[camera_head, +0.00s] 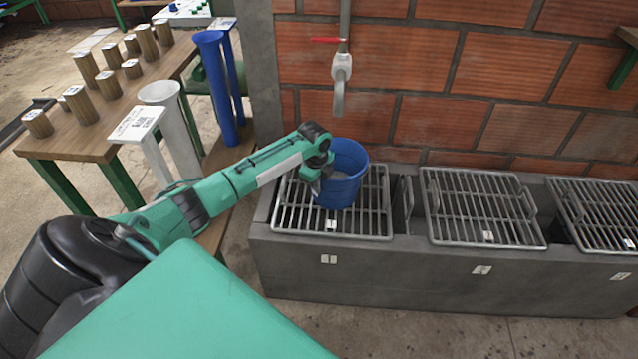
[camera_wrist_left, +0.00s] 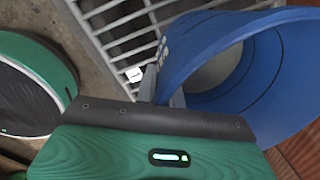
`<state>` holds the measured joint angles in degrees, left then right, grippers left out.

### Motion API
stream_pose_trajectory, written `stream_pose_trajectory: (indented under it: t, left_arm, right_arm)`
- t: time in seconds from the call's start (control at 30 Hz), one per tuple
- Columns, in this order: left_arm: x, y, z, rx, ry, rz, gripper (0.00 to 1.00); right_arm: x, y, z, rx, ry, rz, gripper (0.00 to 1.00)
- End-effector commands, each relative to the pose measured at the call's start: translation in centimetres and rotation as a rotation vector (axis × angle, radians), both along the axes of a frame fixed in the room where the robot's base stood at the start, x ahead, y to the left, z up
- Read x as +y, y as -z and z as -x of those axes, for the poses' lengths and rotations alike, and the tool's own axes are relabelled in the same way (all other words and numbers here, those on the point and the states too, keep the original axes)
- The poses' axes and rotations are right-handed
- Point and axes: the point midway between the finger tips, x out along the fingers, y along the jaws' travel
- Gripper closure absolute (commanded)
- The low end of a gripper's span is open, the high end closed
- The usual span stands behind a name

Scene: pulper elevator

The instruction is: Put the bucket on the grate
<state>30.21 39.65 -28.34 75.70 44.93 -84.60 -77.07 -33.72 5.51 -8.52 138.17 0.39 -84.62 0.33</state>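The blue bucket (camera_head: 345,185) is upright or nearly so over the left grate (camera_head: 291,212), the one with a label 1 on its front bar. I cannot tell whether its base touches the bars or hangs just above them. My left gripper (camera_head: 317,183) is at the bucket's left side. In the left wrist view the grey fingers (camera_wrist_left: 162,90) are at the rim of the bucket (camera_wrist_left: 207,50), one on each side of its wall, and look closed on it. The bars of the grate (camera_wrist_left: 120,25) show beyond the bucket. My right gripper is not in view.
Two more grates, a middle one (camera_head: 480,207) and a right one (camera_head: 605,213), lie on the same concrete trough (camera_head: 420,277). A tap (camera_head: 341,75) hangs from the brick wall behind the bucket. A wooden table (camera_head: 75,140) with several short posts stands at left.

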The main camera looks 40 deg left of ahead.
Motion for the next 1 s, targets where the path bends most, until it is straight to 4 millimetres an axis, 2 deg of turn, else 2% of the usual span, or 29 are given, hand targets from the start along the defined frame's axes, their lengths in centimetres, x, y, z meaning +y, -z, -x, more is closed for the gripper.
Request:
stream_pose_trajectory:
  t: [0.03, 0.07, 0.33, 0.47, 0.57, 0.67, 0.8, 1.0]
  left_arm:
    - [0.0, 0.0, 0.0, 0.0, 0.0, 0.0, 0.8]
    - [0.0, 0.0, 0.0, 0.0, 0.0, 0.0, 0.76]
    - [0.0, 0.0, 0.0, 0.0, 0.0, 0.0, 0.76]
    - [0.0, -1.0, 0.0, -0.002, 0.001, 0.0, 0.76]
    - [0.0, -2.7, 0.2, -0.003, 0.002, 0.0, 0.76]
    - [0.0, -5.0, 0.4, -0.004, 0.001, -0.001, 0.76]
    - [0.0, -8.0, 0.7, -0.004, 0.001, 0.0, 0.76]
    - [-0.1, -11.1, 1.1, -0.002, 0.001, 0.001, 0.76]
  right_arm:
    - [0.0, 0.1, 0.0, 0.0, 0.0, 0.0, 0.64]
    - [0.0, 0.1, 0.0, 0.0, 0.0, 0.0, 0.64]
    - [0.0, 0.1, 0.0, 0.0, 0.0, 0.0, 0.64]
    - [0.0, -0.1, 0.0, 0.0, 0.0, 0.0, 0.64]
    - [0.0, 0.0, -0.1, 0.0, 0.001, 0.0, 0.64]
    - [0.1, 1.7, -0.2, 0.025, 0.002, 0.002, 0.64]
    - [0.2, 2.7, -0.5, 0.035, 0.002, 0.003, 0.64]
    - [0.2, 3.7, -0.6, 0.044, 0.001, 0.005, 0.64]
